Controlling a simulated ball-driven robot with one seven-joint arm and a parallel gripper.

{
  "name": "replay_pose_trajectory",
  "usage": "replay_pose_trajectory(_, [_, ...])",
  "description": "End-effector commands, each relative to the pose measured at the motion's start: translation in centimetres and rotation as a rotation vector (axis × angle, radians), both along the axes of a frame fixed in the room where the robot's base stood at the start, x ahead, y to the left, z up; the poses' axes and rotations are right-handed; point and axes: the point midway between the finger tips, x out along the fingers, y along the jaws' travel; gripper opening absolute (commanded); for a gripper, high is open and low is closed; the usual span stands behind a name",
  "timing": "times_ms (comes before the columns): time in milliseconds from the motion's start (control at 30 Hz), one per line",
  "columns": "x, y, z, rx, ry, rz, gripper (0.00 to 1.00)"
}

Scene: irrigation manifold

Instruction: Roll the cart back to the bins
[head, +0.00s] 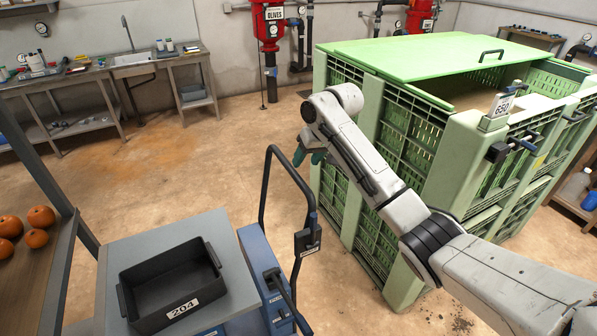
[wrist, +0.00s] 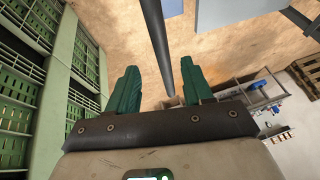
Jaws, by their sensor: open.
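The cart shows at the lower middle of the head view as a blue body (head: 258,268) with a tall black push handle (head: 267,185). My gripper (head: 308,156) is open, just right of the handle's upper part. In the wrist view its two green fingers (wrist: 160,88) are spread, and a dark bar (wrist: 156,40), apparently the handle, runs between them in the picture. I cannot tell whether it lies within the jaws or beyond them. The large green slatted bins (head: 400,135) stand right of my gripper, and also fill the left of the wrist view (wrist: 45,80).
A grey top (head: 215,238) with a black tray (head: 165,282) marked 204 is left of the blue body. Pumpkins (head: 35,228) lie on a bench at far left. A sink bench (head: 135,62) and red tanks (head: 270,22) line the back. Open floor (head: 200,165) lies between.

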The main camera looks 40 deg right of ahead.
Motion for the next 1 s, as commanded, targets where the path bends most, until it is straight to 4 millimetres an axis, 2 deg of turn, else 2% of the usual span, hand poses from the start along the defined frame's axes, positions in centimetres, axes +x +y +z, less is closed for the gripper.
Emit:
replay_pose_trajectory(200, [1.7,0.3,-3.6,0.001,0.004,0.002,0.51])
replay_pose_trajectory(400, [2.7,0.5,-5.9,-0.001,0.001,0.001,0.51])
replay_pose_trajectory(600, [3.1,0.5,-6.7,-0.001,-0.001,0.001,0.51])
replay_pose_trajectory(833, [3.1,0.6,-6.7,-0.001,-0.001,0.001,0.51])
replay_pose_trajectory(1000, [3.1,0.6,-6.7,0.0,0.0,0.001,0.35])
